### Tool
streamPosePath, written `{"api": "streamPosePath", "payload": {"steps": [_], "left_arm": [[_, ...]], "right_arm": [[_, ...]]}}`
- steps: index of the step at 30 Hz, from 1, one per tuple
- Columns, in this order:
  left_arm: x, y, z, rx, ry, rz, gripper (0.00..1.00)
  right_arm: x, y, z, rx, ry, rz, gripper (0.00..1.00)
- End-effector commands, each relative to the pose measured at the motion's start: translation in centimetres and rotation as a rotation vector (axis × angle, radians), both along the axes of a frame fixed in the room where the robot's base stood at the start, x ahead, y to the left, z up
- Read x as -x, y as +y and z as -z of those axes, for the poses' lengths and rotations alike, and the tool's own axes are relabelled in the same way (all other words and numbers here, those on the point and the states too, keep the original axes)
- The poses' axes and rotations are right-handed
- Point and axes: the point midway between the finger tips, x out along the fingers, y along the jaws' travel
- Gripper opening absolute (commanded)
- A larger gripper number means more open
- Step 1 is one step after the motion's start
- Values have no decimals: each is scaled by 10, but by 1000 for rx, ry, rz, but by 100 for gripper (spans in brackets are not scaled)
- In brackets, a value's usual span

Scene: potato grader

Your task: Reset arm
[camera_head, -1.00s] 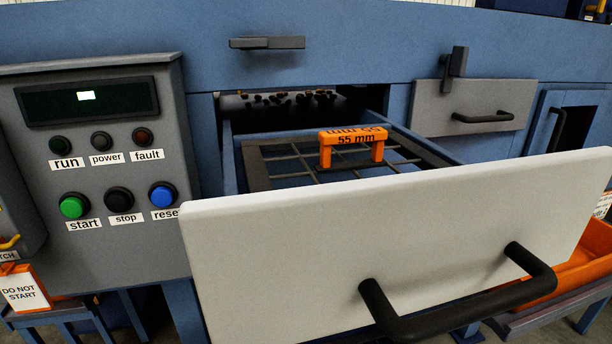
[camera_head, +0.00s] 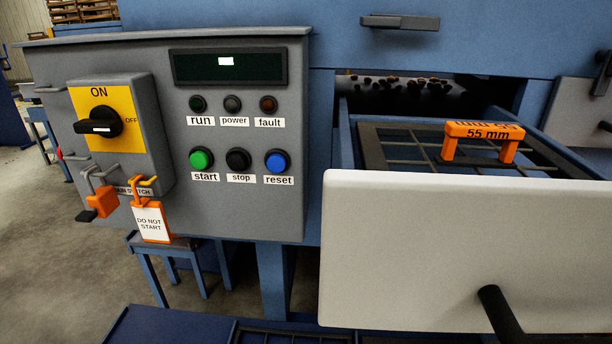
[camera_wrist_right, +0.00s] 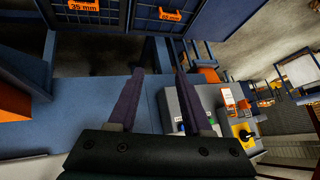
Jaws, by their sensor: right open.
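My right gripper (camera_wrist_right: 160,104) shows in the right wrist view with its two dark fingers spread apart and nothing between them. Neither gripper shows in the head view, and my left gripper is in no view. Past the right fingers, the grey control panel (camera_wrist_right: 184,100) shows tilted. In the head view the control panel (camera_head: 240,220) has green, black and blue buttons labelled start, stop and reset. The yellow main switch (camera_head: 100,123) is on its left side.
The white-fronted drawer (camera_head: 420,250) stands pulled out, holding a screen with an orange 55 mm handle (camera_head: 484,131). A padlock (camera_head: 102,203) and a DO NOT START tag (camera_head: 151,223) hang below the switch. Open floor (camera_head: 60,270) lies at left.

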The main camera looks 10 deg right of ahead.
Motion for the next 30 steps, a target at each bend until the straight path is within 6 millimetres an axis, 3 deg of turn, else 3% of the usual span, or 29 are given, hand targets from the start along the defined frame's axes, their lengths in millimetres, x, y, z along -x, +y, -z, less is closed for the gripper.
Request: {"api": "streamPosePath", "payload": {"steps": [9,12,20,27,30], "left_arm": [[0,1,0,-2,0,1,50],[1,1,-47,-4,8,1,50],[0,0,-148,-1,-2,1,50],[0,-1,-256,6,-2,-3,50],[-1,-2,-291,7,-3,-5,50]], "right_arm": [[39,-31,-23,304,308,-193,50],[42,-31,-70,307,317,-197,50],[42,-31,-168,305,318,-197,50],[42,-31,-275,304,319,-196,50],[42,-31,-310,304,319,-196,50]]}}
